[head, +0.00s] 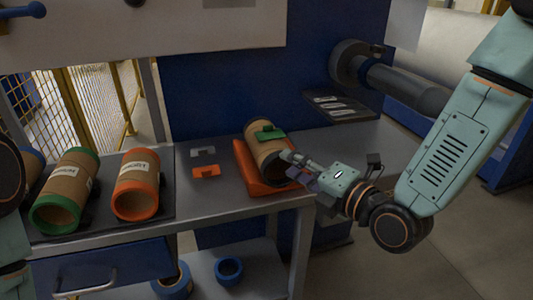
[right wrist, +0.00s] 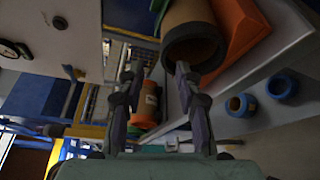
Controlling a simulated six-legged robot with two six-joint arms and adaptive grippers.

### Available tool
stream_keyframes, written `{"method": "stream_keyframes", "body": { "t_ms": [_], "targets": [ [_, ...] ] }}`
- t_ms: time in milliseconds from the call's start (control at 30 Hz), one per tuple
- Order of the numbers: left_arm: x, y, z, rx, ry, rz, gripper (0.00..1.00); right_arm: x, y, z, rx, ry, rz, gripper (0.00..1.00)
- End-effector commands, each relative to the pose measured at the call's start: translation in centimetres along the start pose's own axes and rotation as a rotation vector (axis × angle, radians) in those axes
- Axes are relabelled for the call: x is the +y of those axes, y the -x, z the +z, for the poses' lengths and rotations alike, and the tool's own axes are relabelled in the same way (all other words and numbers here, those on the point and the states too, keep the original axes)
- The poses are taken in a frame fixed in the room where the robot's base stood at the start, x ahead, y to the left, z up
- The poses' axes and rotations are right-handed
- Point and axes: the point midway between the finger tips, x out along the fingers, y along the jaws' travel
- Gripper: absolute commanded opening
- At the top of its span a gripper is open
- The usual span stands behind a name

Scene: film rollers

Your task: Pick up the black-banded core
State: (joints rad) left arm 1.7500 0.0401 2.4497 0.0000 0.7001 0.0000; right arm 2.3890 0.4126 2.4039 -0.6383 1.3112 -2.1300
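The black-banded core (head: 265,149) is a brown cardboard tube with dark ends. It lies in an orange cradle (head: 246,174) on the grey table, with a green piece (head: 268,132) on its top. My right gripper (head: 291,167) is at the core's near end. In the right wrist view, its two fingers (right wrist: 157,70) are apart, and the core's dark-rimmed opening (right wrist: 193,45) is just beyond the right fingertip. I cannot tell whether that finger touches the rim or reaches inside. My left gripper is out of view; only part of that arm shows at the left edge.
A green-banded core (head: 68,178) and an orange-banded core (head: 136,183) lie on a dark mat at the left. Small grey and orange plates (head: 206,171) lie between. Blue rolls (head: 229,270) sit on the lower shelf. A dark roller (head: 400,86) juts out at the back right.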

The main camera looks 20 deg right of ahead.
Motion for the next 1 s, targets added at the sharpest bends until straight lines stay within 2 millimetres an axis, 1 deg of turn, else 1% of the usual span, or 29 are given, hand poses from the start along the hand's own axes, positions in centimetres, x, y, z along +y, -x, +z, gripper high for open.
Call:
{"method": "stream_keyframes", "body": {
  "t_ms": [233,467,700,800,1000],
  "targets": [
    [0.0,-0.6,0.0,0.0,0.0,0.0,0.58,0.0,-1.9,0.0,0.002,0.014,0.003,0.35],
    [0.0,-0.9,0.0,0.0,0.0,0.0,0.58,-0.1,-2.9,-0.1,0.001,0.011,0.003,0.35],
    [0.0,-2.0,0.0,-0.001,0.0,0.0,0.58,-0.6,-6.2,0.2,0.003,0.013,0.003,0.35],
    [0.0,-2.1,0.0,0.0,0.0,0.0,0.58,-0.5,-7.2,0.2,0.002,0.011,0.003,0.35],
    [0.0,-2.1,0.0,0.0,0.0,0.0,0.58,-0.5,-7.6,0.3,0.001,0.006,0.002,0.35]
  ]
}}
